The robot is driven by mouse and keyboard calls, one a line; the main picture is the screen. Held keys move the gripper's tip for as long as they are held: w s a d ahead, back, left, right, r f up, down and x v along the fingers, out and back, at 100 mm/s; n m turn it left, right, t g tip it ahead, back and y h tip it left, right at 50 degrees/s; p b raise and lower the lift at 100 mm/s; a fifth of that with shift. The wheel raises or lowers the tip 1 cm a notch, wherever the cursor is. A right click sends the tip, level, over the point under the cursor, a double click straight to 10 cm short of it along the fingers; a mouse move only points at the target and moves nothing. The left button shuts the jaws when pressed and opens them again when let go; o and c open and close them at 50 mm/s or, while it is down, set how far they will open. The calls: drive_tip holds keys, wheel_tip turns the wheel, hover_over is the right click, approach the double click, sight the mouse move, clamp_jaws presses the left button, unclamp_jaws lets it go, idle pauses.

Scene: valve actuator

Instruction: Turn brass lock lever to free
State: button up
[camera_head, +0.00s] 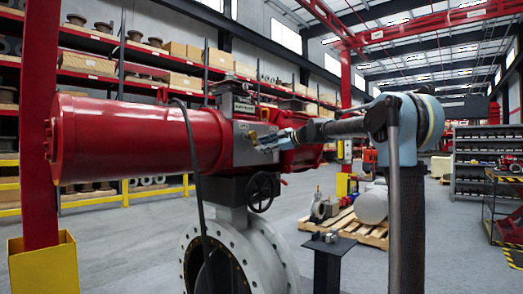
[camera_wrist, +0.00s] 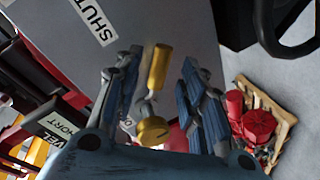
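The brass lock lever (camera_wrist: 157,68) shows in the wrist view as a brass handle above a round brass hub (camera_wrist: 152,130), on a grey panel. My gripper (camera_wrist: 161,58) is open, with one blue-grey finger on each side of the lever and visible gaps between. Whether the fingers surround it in depth, I cannot tell. In the head view, the brass part (camera_head: 253,136) is small on the grey block of the red actuator (camera_head: 140,135), and my gripper (camera_head: 268,141) reaches it from the right. A white SHUT label (camera_wrist: 95,18) lies up-left of the lever.
A black handwheel (camera_head: 262,191) sits below the grey block, above the large flanged valve (camera_head: 215,255). A black cable (camera_head: 197,165) hangs in front of the actuator. A black stand (camera_head: 328,250) and a loaded pallet (camera_head: 350,232) are right of the valve.

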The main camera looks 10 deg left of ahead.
drive_tip(key=v, duration=1)
drive_tip(key=s+d+f+m+g+h, duration=0.1)
drive_tip(key=s+d+f+m+h, duration=0.4)
drive_tip(key=s+f, duration=0.9)
drive_tip(key=s+d+f+m+g+h, duration=0.1)
drive_tip(key=s+d+f+m+h, duration=0.3)
drive_tip(key=s+d+f+m, duration=0.7)
drive_tip(key=s+d+f+m+g+h, duration=0.1)
drive_tip(key=s+d+f+m+h, duration=0.4)
drive_tip(key=s+d+f, duration=0.8)
drive_tip(key=s+f+m, duration=0.2)
drive_tip(key=s+f, duration=0.3)
drive_tip(key=f, duration=1)
drive_tip(key=shift+d+m+h, duration=0.3)
drive_tip(key=shift+d+m, duration=0.05)
drive_tip(key=shift+m, duration=0.05)
drive_tip(key=shift+s, duration=0.1)
drive_tip(key=shift+w+f+g, duration=0.15)
drive_tip(key=shift+w+g, duration=0.15)
drive_tip(key=shift+w, duration=0.15)
